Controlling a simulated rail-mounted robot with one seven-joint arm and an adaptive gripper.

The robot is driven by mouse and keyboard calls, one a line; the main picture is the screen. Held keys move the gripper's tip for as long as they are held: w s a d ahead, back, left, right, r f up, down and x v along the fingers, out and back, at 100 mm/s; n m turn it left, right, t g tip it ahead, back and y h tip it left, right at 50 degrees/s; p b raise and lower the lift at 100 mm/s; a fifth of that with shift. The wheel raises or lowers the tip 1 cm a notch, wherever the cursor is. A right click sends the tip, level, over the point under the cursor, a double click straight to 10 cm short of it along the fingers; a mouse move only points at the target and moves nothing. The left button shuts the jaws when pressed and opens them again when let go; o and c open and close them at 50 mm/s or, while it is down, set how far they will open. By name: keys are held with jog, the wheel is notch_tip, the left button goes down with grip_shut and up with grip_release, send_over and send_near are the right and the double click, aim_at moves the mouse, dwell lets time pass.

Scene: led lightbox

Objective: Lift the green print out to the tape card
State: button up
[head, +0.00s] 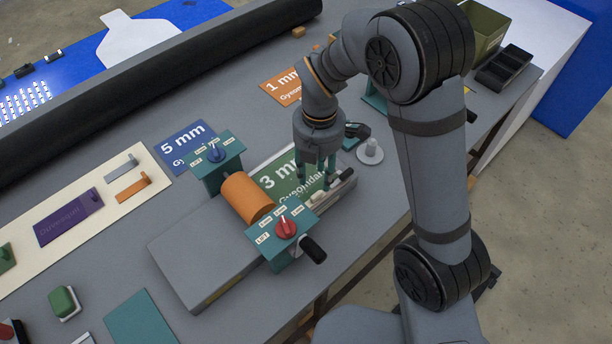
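The green print (285,170), marked "3 mm", lies flat just right of the orange roller (247,198). Its right part is hidden behind my gripper. My gripper (319,180) points down over the right part of the print. Its two teal fingers look apart, with nothing clearly held between them; whether the tips touch the print is hard to tell. The roller sits between two teal end blocks, one with a blue knob (216,153), the other with a red knob (287,227). I cannot tell for sure which thing is the tape card; a plain teal card (140,318) lies at the lower left.
A blue "5 mm" print (187,146) and an orange "1 mm" print (281,86) lie nearby. A cream board (90,215) carries a purple piece. A dark crank handle (313,250) sticks out near the front edge.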

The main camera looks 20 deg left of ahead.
aim_at(315, 193)
jog(key=shift+s+a+f, duration=0.1)
jog(key=shift+a+f, duration=0.05)
jog(key=shift+f, duration=0.55)
jog(key=shift+s+a+f, duration=0.15)
jog(key=shift+s+f, duration=0.1)
jog(key=shift+f, duration=0.25)
jog(key=shift+f+p, duration=0.35)
jog(key=shift+p, duration=0.1)
jog(key=f, duration=0.2)
jog(key=f+p, duration=0.1)
jog(key=f, duration=0.1)
jog(key=shift+w+d+f, duration=0.1)
jog(key=shift+w+d, duration=0.05)
jog(key=shift+d, duration=0.05)
grip_shut()
jog(key=shift+w, duration=0.1)
